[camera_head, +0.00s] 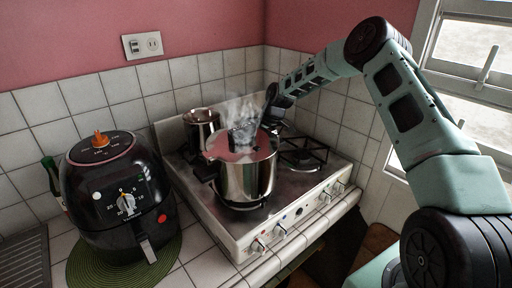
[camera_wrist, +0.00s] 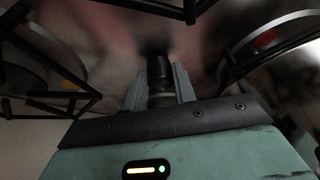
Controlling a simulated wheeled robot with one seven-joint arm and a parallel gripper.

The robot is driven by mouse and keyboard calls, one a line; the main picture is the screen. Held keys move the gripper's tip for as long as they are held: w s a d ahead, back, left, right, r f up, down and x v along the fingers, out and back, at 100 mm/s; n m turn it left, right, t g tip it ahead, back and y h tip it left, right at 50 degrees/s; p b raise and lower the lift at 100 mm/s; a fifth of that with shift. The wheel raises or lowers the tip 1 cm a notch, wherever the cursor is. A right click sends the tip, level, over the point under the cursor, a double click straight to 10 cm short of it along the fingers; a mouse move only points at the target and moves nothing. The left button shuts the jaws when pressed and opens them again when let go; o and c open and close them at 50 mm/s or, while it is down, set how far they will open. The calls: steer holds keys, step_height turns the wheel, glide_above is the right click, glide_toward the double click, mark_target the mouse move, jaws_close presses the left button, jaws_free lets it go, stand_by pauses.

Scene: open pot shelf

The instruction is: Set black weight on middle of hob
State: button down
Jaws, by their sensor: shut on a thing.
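In the wrist view my gripper (camera_wrist: 160,88) is shut on the black weight (camera_wrist: 158,70), a small dark upright cylinder between the two grey fingers. A dark patch like a shadow or reflection lies just beyond the weight on the blurred, shiny hob surface. I cannot tell whether the weight touches it. In the head view the white hob (camera_head: 262,226) stands in the corner. My arm reaches over its back part, and the fingertips and weight are hidden behind the pot and steam.
A steaming steel pot (camera_head: 243,178) stands on the hob's front, and another pot (camera_head: 200,128) behind it at left. A bare burner grate (camera_head: 302,155) is at right. In the wrist view, black grates (camera_wrist: 36,98) flank my gripper. A black air fryer (camera_head: 117,200) stands left.

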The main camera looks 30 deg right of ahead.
steer(key=shift+f, duration=0.3)
steer(key=c, duration=1.1)
jaws_free()
steer(key=shift+f, duration=0.1)
steer(key=shift+r, duration=0.25)
steer(key=shift+d+r+b, duration=0.2)
steer(key=shift+b, duration=0.15)
steer(key=b+v, duration=0.4)
steer(key=v, duration=0.7)
steer(key=shift+a+r, duration=0.1)
steer(key=shift+r, duration=0.1)
